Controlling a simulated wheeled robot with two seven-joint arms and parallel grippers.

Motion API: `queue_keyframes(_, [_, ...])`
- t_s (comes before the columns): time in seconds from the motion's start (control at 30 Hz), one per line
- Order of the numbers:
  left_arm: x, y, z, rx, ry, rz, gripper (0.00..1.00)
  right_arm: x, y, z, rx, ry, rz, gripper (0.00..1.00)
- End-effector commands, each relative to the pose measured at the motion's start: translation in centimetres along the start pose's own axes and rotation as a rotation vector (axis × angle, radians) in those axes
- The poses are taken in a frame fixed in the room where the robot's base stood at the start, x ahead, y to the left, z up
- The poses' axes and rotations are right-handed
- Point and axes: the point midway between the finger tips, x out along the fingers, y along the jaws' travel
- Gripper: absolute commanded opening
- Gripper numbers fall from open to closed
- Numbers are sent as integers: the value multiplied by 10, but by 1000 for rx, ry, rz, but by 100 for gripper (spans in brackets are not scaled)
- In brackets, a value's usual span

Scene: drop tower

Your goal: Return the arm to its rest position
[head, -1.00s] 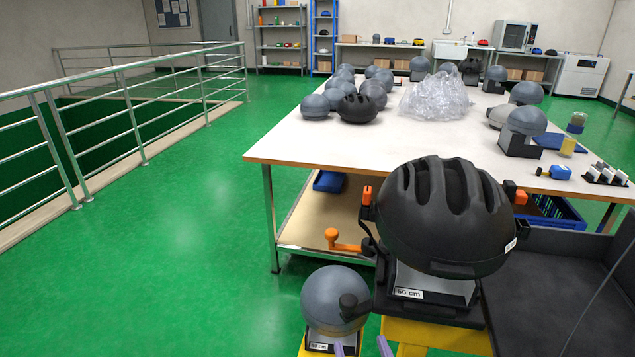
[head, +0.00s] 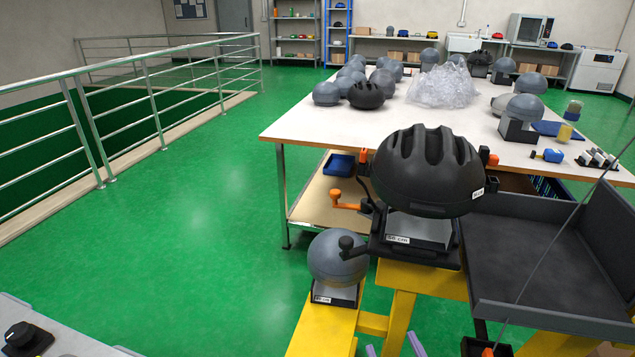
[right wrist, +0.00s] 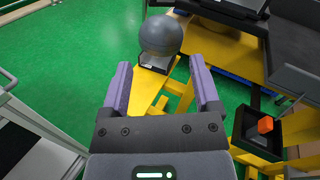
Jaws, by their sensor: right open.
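My right gripper shows at the bottom edge of the head view (head: 393,349), with only its purple fingertips in the picture. In the right wrist view (right wrist: 160,78) its two purple fingers stand apart with nothing between them. A grey headform (head: 338,257) on the yellow frame (head: 322,327) lies beyond the fingertips, and also shows in the right wrist view (right wrist: 160,35). The black helmet (head: 425,170) sits on a stand marked 56 cm, above and beyond the gripper. My left gripper is not in view.
A black tray (head: 540,270) stands at the right. A black box with an orange knob (right wrist: 265,125) is right of the gripper. The white table (head: 330,130) holds several headforms. A grey surface (head: 62,340) is at bottom left. Open green floor (head: 190,230) lies left.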

Motion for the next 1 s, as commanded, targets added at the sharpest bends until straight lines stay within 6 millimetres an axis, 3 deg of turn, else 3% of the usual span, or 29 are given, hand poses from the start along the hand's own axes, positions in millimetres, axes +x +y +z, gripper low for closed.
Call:
queue_keyframes(0.37, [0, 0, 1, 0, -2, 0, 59, -14, -62, -26, -390, 55, 140, 80])
queue_keyframes(0.53, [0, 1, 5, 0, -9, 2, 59, -34, -87, -110, 96, 318, 28, 80])
queue_keyframes(0.63, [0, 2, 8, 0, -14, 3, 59, -59, -106, -162, 405, 467, -109, 80])
queue_keyframes(0.77, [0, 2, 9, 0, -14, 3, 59, -114, -136, -235, 868, 631, -424, 80])
queue_keyframes(0.87, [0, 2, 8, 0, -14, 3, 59, -183, -162, -289, 1257, 676, -815, 80])
queue_keyframes(0.9, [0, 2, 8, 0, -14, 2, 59, -216, -173, -307, 1407, 653, -1006, 80])
queue_keyframes(1.0, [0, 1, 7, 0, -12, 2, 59, -302, -196, -337, 1707, 462, -1511, 80])
